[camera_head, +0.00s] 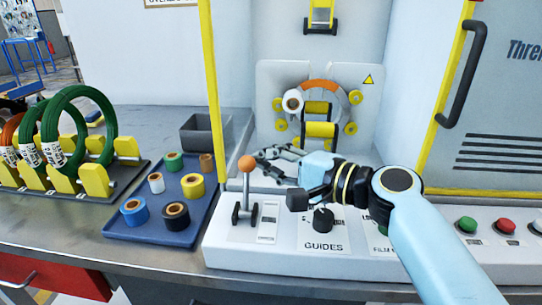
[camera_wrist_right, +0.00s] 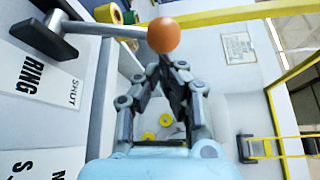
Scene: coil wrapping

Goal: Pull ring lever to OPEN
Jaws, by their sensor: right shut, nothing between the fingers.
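The ring lever has an orange ball knob (camera_head: 247,163) on a grey rod that rises from a black pivot (camera_head: 244,212) on the white control panel. In the right wrist view the knob (camera_wrist_right: 163,35) shows at the fingertips, and the words RING and SHUT stand on the panel beside the lever's base. My right gripper (camera_head: 262,156) is just right of the knob, with nothing between its fingers. Its closed fingertips (camera_wrist_right: 170,64) are close to the knob; I cannot tell whether they touch it. My left gripper is not in view.
A GUIDES knob (camera_head: 323,219) is under my right arm. A blue tray (camera_head: 158,228) with several tape rolls stands left of the panel. A yellow post (camera_head: 213,80) rises behind the lever. The ring winder (camera_head: 349,107) is behind, and green coils (camera_head: 104,93) stand at left.

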